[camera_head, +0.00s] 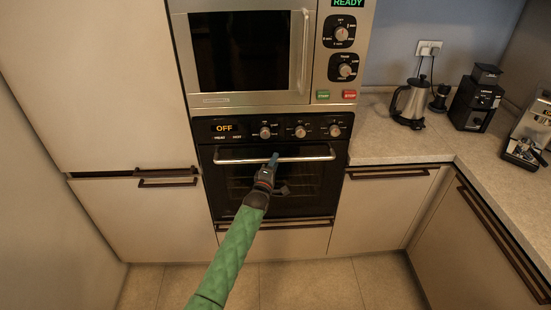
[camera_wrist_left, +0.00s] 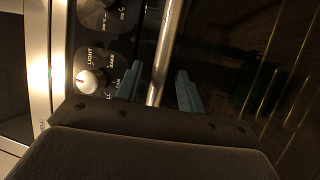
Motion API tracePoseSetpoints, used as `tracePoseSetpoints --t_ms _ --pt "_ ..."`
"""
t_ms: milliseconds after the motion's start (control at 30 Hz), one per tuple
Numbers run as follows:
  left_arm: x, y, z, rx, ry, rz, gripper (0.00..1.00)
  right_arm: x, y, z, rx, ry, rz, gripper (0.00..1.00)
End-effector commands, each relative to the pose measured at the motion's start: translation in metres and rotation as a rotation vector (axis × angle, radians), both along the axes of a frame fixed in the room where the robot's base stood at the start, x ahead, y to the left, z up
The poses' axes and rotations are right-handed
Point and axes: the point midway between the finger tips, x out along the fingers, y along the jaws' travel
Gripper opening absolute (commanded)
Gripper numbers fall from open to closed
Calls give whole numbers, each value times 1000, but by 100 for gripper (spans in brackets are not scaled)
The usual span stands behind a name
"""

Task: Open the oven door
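The built-in oven (camera_head: 270,180) has a dark glass door, which is shut, with a straight metal handle (camera_head: 232,161) across its top. My left gripper (camera_head: 273,160) reaches up to the middle of this handle. In the left wrist view the handle (camera_wrist_left: 163,60) runs between the two blue fingers of my left gripper (camera_wrist_left: 160,85). The fingers are apart, with a gap visible on each side of the bar. How deep the bar sits between them is hard to tell. My right gripper is in neither view.
A microwave (camera_head: 250,55) sits above the oven. Cabinets with dark handles flank it. A counter (camera_head: 385,140) on the right holds a kettle (camera_head: 410,103) and a coffee grinder (camera_head: 476,100). The tiled floor (camera_head: 305,285) before the oven is clear.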

Motion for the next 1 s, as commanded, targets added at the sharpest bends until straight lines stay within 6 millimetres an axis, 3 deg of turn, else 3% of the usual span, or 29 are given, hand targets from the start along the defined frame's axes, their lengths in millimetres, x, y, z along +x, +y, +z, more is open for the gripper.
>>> tracePoseSetpoints --t_ms 200,500,700,1000 --pt "13 -6 3 0 0 0 39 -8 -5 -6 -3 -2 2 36" --pt "15 -6 3 0 -1 0 39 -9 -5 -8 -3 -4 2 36" --pt "15 -6 3 0 -1 0 1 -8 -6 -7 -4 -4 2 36" --pt "13 -6 2 0 -4 0 0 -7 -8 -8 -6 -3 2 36"
